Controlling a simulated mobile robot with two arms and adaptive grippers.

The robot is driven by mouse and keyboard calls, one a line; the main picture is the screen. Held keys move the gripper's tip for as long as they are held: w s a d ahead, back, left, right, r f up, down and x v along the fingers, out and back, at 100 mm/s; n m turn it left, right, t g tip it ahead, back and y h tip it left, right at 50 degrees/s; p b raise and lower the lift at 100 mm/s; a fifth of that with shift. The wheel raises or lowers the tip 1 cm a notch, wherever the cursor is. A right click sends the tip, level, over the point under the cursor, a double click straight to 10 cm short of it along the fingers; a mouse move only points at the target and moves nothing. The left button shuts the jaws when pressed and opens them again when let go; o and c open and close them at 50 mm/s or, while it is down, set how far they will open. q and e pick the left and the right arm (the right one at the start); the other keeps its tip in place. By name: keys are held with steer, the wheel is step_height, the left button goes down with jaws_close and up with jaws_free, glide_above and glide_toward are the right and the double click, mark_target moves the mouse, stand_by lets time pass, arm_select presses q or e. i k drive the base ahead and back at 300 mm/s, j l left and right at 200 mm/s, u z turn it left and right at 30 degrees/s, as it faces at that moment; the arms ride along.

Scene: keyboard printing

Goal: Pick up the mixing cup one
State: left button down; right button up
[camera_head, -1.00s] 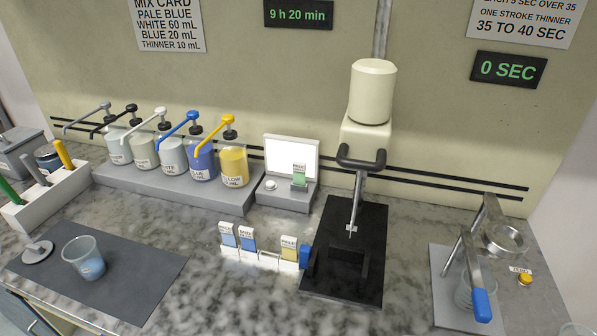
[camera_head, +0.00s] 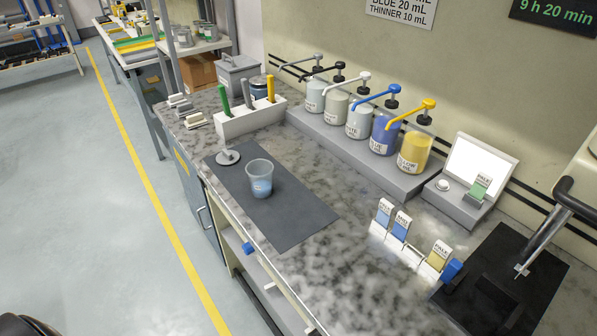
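A clear mixing cup (camera_head: 259,177) with pale blue liquid in it stands upright on the dark grey mat (camera_head: 285,212) on the counter. A small grey disc-shaped lid or stirrer piece (camera_head: 228,157) lies on the mat just left of the cup. Neither of my grippers is recognisable in the view. A dark rounded shape at the bottom left corner is too cropped to identify.
Pump bottles (camera_head: 384,133) stand on a grey stand behind the mat. A white rack (camera_head: 236,122) with coloured handles is at the back left. Colour cards (camera_head: 401,226) and a black mixer base (camera_head: 512,284) are to the right. Open floor lies left of the counter.

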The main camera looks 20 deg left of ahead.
mark_target(259, 172)
steer(key=j+z, duration=0.15)
steer(key=j, duration=1.1)
steer(key=j+z, duration=0.15)
steer(key=j, duration=1.1)
